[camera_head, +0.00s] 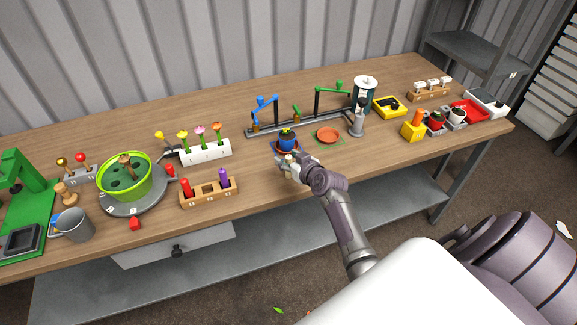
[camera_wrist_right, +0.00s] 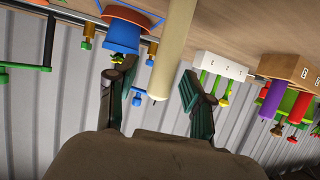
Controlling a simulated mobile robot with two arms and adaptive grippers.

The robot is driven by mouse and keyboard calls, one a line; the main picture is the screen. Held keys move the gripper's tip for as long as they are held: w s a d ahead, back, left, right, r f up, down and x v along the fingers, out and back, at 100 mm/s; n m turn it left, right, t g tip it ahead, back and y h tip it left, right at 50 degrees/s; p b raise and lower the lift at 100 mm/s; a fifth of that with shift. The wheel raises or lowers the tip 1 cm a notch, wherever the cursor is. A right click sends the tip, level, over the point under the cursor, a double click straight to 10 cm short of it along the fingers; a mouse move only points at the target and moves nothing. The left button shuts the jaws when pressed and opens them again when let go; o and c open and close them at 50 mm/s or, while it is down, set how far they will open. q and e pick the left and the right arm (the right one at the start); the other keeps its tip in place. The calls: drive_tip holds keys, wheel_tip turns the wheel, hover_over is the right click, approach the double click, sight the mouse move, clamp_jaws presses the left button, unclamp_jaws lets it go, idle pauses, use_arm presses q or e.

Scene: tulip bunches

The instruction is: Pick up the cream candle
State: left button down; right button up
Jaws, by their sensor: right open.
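The cream candle (camera_wrist_right: 172,50) shows in the right wrist view as a long pale cylinder. It comes down from the top edge of that tilted, upside-down view, and its tip lies between my right gripper's fingers. My right gripper (camera_wrist_right: 158,95) is open, with a dark green finger on each side of the candle and a visible gap to each. In the head view my right gripper (camera_head: 286,164) is low over the front of the workbench, just in front of the blue pot (camera_head: 287,140). The gripper largely hides the candle there. My left gripper is not in view.
A wooden rack (camera_head: 208,194) with red and purple candles stands left of the gripper. Behind are a white flower block (camera_head: 206,153) and a rail with blue and green arms (camera_head: 305,124). An orange saucer (camera_head: 328,135) and grey pestle-like post (camera_head: 357,120) are to the right.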

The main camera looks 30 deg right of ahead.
clamp_jaws()
drive_tip(key=shift+r, duration=0.1)
